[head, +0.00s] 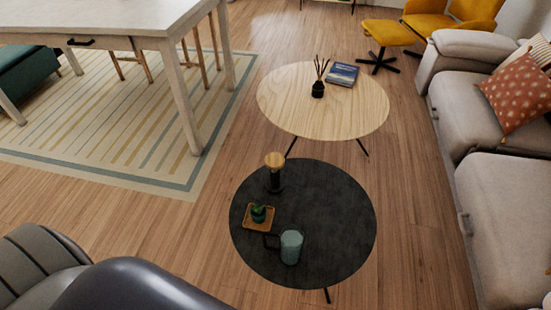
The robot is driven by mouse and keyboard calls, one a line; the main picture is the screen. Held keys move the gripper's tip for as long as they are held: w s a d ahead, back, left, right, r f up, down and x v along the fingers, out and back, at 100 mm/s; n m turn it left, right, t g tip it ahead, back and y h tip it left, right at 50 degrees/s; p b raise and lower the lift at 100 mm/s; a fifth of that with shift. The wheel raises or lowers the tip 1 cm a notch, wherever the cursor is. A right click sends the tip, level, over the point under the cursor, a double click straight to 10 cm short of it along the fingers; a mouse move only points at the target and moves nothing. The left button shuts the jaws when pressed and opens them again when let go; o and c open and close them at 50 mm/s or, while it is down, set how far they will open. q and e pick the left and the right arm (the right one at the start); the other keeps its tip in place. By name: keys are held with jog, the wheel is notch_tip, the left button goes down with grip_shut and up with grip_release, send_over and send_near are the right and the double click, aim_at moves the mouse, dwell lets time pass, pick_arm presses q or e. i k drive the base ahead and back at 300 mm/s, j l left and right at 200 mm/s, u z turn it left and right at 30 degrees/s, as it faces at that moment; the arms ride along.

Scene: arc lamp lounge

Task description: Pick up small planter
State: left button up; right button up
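The small planter (258,213) is a little dark pot with a green plant. It stands upright on a small square wooden tray (249,225) on the left part of the round black table (335,215). A greenish mug (291,248) stands close to it on the lower right, its dark handle pointing towards the tray. A dark cylinder with a round wooden top (274,172) stands just behind the planter. Neither of my grippers shows in the head view.
A round light-wood table (300,110) behind holds a reed diffuser (318,88) and a blue book (343,75). A grey sofa (490,190) lines the right side. A white table (120,18) stands upper left on a striped rug (110,125). Bare floor (200,225) lies left of the black table.

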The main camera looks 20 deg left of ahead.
aim_at(257, 212)
jog(key=i+j+u, duration=0.1)
jog(key=u, duration=0.85)
jog(key=k+j, duration=0.1)
jog(key=j, duration=1.1)
jog(key=k+j, duration=0.15)
jog(key=j, duration=1.05)
jog(key=k+z, duration=0.05)
